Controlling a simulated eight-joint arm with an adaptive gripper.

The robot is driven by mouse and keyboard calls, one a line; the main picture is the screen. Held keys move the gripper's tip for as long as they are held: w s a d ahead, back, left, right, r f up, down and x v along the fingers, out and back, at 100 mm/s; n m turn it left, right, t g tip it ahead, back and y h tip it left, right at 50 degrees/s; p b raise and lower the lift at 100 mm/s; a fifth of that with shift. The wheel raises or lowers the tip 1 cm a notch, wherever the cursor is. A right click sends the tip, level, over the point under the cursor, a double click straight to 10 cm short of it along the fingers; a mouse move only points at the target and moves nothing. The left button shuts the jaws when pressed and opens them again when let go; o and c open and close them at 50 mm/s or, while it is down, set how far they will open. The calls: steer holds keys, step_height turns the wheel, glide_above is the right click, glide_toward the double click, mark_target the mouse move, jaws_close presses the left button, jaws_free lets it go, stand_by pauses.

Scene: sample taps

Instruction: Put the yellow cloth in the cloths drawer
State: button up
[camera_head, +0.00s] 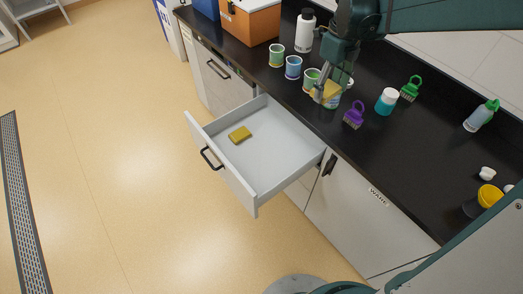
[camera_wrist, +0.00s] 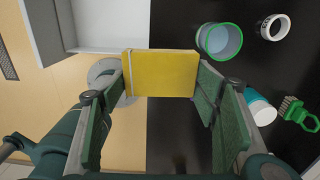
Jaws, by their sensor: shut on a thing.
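My gripper (camera_head: 324,84) is above the black counter. It is shut on a yellow cloth (camera_head: 331,91), a flat folded block, which also shows between the green finger pads in the wrist view (camera_wrist: 162,74). The pulled-out drawer (camera_head: 276,154) lies to the left of and below my gripper in the head view. Another yellow folded cloth (camera_head: 240,134) lies on its floor near the front. A white edge and grey floor of the drawer (camera_wrist: 108,25) show at the top left of the wrist view. No drawer label is readable.
Several cups, among them a green one (camera_head: 277,55) and a blue one (camera_head: 293,67), stand near my gripper. A purple brush (camera_head: 353,116), a teal-and-white jar (camera_head: 386,101) and a green brush (camera_head: 411,88) are to its right. An orange box (camera_head: 252,22) stands at the counter's far end.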

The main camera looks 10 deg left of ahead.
steer(key=a+b, duration=0.2)
steer(key=a, duration=0.9)
steer(key=b, duration=0.2)
glide_above(256, 154)
step_height(256, 154, down, 28)
steer(key=shift+r+m, duration=0.2)
steer(key=shift+m, duration=0.1)
steer(key=shift+f+b, duration=0.65)
steer(key=shift+f, duration=2.45)
steer(key=shift+f, duration=0.1)
steer(key=shift+f+b, duration=0.45)
steer(key=shift+f, duration=1.35)
steer(key=shift+f, duration=0.2)
steer(key=o, duration=0.8)
steer(key=shift+r, duration=0.1)
steer(key=shift+c, duration=0.2)
